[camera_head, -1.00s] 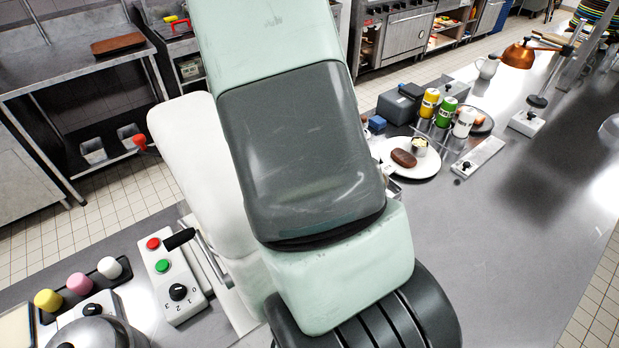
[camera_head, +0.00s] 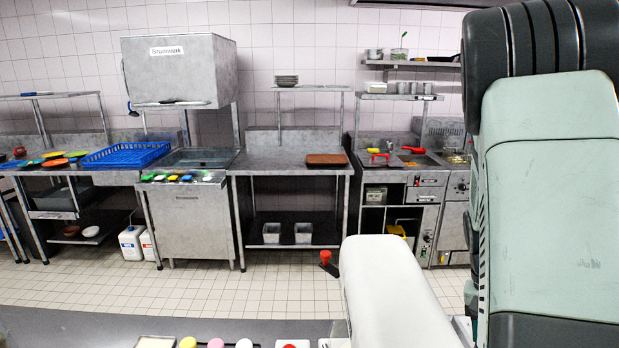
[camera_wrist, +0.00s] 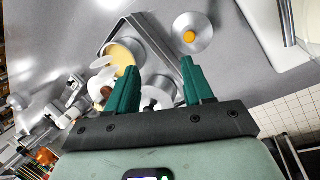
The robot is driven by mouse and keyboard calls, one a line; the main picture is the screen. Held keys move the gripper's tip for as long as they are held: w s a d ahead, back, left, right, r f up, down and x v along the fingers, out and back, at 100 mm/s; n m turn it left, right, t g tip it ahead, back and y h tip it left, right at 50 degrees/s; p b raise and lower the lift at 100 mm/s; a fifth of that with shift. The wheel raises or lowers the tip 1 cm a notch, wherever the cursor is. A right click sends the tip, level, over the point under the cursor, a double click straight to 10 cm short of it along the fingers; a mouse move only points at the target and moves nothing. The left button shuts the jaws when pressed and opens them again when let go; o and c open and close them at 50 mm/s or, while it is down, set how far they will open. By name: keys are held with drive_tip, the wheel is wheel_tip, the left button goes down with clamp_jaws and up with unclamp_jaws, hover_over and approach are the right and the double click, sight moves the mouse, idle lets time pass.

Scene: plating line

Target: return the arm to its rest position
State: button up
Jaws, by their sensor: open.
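My gripper (camera_wrist: 158,68) shows in the wrist view with its two green fingers apart and nothing between the tips. It is above a steel worktop (camera_wrist: 235,72). In the head view my arm stands along the right side, and the gripper itself is out of that picture. A round metal dish (camera_wrist: 207,28) with an orange-yellow centre lies beyond the right fingertip. A tray (camera_wrist: 111,47) with round containers, one pale yellow inside, lies beyond the left finger, which partly hides it.
In the head view a dishwasher hood (camera_head: 180,72), a blue rack (camera_head: 127,156) and a steel table with a brown tray (camera_head: 326,159) stand along the back wall. Tiled floor (camera_head: 200,300) lies open before them. Coloured knobs line the near counter edge (camera_head: 80,330).

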wheel_tip(320, 180, up, 8)
drive_tip(key=d+n+g+h, duration=0.1)
drive_tip(key=d+n+h, duration=0.1)
drive_tip(key=d+n, duration=0.15)
drive_tip(key=a+r+t, duration=0.3)
drive_tip(key=a+r, duration=0.4)
drive_tip(key=a, duration=0.1)
drive_tip(key=s+a+r+n+t+y, duration=0.1)
drive_tip(key=s+a+r+t, duration=0.1)
drive_tip(key=a, duration=0.4)
drive_tip(key=s+a+r+n+t+y, duration=0.1)
drive_tip(key=s+a+r+t, duration=0.1)
drive_tip(key=s+a+r, duration=0.2)
drive_tip(key=s+a+r+n+t+y, duration=0.1)
drive_tip(key=s+a+r+t+y, duration=0.1)
drive_tip(key=s+a, duration=0.5)
drive_tip(key=shift+a+r+n+t, duration=0.4)
drive_tip(key=shift+a+r, duration=0.15)
drive_tip(key=shift+r, duration=0.3)
